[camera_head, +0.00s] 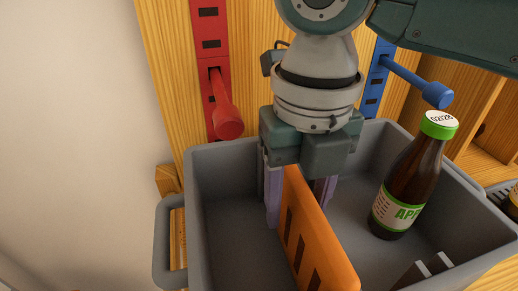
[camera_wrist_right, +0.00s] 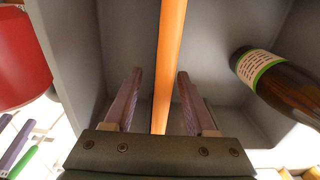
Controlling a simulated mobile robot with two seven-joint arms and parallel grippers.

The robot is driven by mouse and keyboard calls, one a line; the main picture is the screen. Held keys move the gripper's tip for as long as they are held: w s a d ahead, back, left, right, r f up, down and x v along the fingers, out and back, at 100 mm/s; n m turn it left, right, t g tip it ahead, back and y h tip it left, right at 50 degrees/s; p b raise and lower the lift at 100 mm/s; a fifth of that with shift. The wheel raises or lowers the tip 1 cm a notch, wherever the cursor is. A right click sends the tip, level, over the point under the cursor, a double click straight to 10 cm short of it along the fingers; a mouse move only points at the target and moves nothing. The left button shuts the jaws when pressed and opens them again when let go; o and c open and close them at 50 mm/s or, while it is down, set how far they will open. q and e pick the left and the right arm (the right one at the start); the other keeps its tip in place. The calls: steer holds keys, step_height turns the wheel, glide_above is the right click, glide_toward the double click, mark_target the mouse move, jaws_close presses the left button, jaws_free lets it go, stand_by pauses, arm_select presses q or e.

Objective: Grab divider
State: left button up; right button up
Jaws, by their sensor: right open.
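The orange divider (camera_head: 312,236) stands on edge inside the grey bin (camera_head: 219,164), with dark slots along its face. In the right wrist view the divider (camera_wrist_right: 169,62) runs as a thin upright strip between my fingers. My right gripper (camera_head: 300,196) reaches down into the bin at the divider's far end. Its purple fingers (camera_wrist_right: 157,98) are open, one on each side of the divider, with a gap showing on both sides. My left gripper is not in view; two dark prongs at the bin's lower right are too partial to identify.
A brown bottle with a green cap (camera_head: 411,180) stands in the bin right of the divider. A red rail with a red peg (camera_head: 225,108) and a blue rail with a blue peg (camera_head: 420,83) are behind the bin. The bin floor left of the bottle is clear.

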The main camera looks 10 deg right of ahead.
mark_target(297, 226)
step_height(297, 226, down, 4)
steer(key=shift+s+d+f+b, duration=0.15)
steer(key=shift+b, duration=0.2)
jaws_close()
stand_by(0.5)
